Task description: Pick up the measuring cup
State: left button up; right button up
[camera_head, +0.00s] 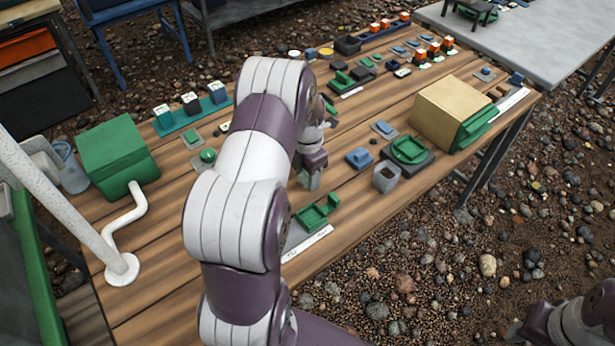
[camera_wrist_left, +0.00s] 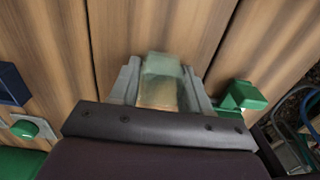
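My left gripper (camera_head: 309,180) is low over the middle of the wooden table. In the left wrist view its two grey fingers (camera_wrist_left: 162,88) stand on either side of a small translucent, pale greenish cup, which looks like the measuring cup (camera_wrist_left: 161,68). The cup fills the gap, and the fingers appear to press on both sides. In the head view the gripper mostly hides it; I cannot tell whether it touches the table. My right arm shows at the bottom right; its gripper (camera_head: 516,331) is too small and dark to read.
A translucent grey container (camera_head: 386,177), a blue block (camera_head: 359,158) and a green round dish (camera_head: 409,150) stand to the right. A green open tray (camera_head: 316,216) lies near the front edge. A green box (camera_head: 116,155) and white pipe (camera_head: 127,222) stand left; a tan box (camera_head: 450,112) stands right.

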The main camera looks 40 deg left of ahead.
pick_arm(q)
jog(key=shift+c, duration=1.1)
